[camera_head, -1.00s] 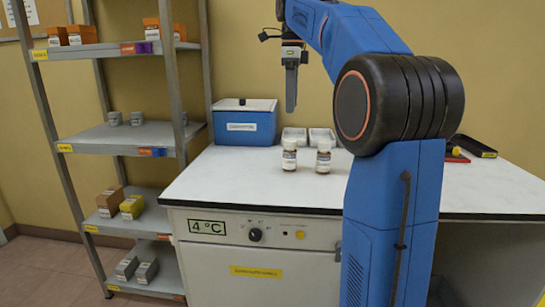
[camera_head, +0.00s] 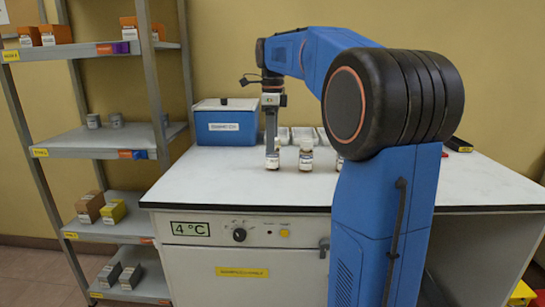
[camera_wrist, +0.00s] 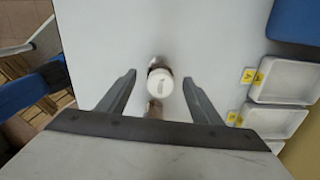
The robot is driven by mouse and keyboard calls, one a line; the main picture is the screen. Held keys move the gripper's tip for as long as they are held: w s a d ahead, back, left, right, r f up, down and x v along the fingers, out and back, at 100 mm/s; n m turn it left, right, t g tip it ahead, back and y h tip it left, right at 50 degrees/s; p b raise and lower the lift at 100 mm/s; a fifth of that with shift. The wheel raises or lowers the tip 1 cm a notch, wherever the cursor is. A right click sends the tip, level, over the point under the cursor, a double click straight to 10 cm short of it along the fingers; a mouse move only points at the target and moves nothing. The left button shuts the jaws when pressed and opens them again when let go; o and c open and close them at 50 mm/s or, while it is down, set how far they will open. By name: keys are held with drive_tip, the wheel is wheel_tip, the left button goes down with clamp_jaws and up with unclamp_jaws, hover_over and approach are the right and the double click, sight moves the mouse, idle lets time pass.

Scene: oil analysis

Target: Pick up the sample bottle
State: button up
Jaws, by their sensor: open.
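A sample bottle (camera_head: 272,161) with a white cap and white label stands upright on the white worktop, at the left of a short row. My gripper (camera_head: 271,148) points straight down at this bottle, its tips at about cap height. In the wrist view, a white round cap (camera_wrist: 160,92) lies between and slightly ahead of the two spread fingers, with clear gaps on both sides. My gripper (camera_wrist: 160,82) is open and empty there. A brownish shape below the cap is too unclear to name. A second similar bottle (camera_head: 306,156) stands just to the right.
A third bottle (camera_head: 339,163) is partly hidden by my arm. Behind the row are small white trays (camera_head: 302,134), with yellow tags in the wrist view, and a blue box (camera_head: 225,127) with a white lid. A metal shelf rack (camera_head: 95,143) stands at the left. The worktop's front left is clear.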

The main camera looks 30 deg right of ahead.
drive_tip(key=shift+f, duration=2.4)
drive_tip(key=shift+c, duration=0.3)
drive_tip(key=c, duration=1.2)
drive_tip(key=shift+o, duration=0.2)
drive_tip(key=shift+r, duration=0.1)
drive_tip(key=shift+r, duration=1.8)
drive_tip(key=s+a, duration=0.3)
drive_tip(key=s, duration=0.2)
drive_tip(key=s+a, duration=0.3)
drive_tip(key=s, duration=0.2)
drive_tip(key=s+a, duration=0.4)
drive_tip(key=s, duration=0.1)
drive_tip(key=shift+f, duration=0.1)
